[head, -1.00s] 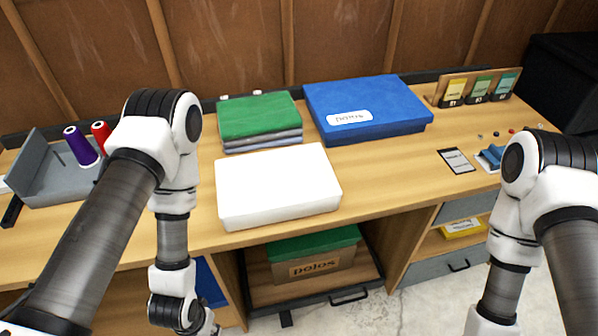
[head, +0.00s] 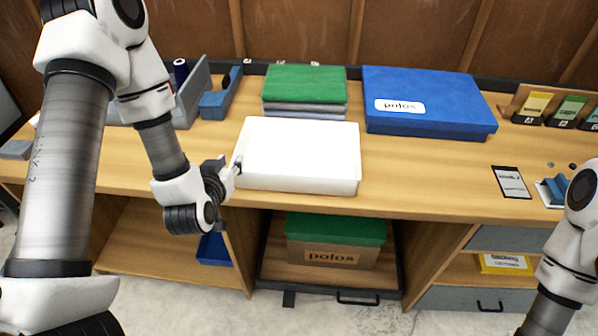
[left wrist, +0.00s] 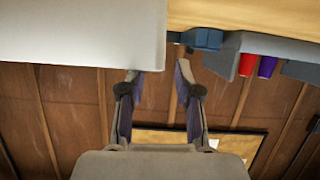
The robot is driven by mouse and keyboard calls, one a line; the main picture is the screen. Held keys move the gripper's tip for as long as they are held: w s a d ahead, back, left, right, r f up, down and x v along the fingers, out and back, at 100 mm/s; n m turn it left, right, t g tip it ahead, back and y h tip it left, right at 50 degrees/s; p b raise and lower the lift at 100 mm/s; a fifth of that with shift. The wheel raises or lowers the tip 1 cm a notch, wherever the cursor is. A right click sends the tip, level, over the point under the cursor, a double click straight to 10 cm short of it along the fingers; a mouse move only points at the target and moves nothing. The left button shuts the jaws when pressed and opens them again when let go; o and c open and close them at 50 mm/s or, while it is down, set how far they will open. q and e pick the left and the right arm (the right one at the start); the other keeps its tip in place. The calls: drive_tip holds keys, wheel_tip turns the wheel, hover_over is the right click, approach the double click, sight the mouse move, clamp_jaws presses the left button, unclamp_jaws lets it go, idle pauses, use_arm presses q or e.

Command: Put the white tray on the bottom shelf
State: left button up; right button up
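The white tray (head: 298,150) lies flat on the wooden bench near its front edge. My left gripper (head: 238,167) is at the tray's left side, close to its front left corner. In the left wrist view the tray (left wrist: 80,30) fills the upper left, and the left gripper's fingers (left wrist: 158,72) are apart, with the tray's corner between or just beyond the tips. I cannot tell if they touch it. Low shelf boards show under the bench, one at the left (head: 160,240). My right arm is at the lower right; its gripper is out of view.
Green folded cloth (head: 305,85) and a blue box (head: 430,100) lie behind the tray. A green-lidded box (head: 335,240) sits on a low pull-out board in the middle bay. A blue bin (head: 214,249) is at the left bay. The left shelf is mostly bare.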

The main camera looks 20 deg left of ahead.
sight(236, 154)
use_arm(q)
drive_tip(key=x, duration=0.6)
clamp_jaws()
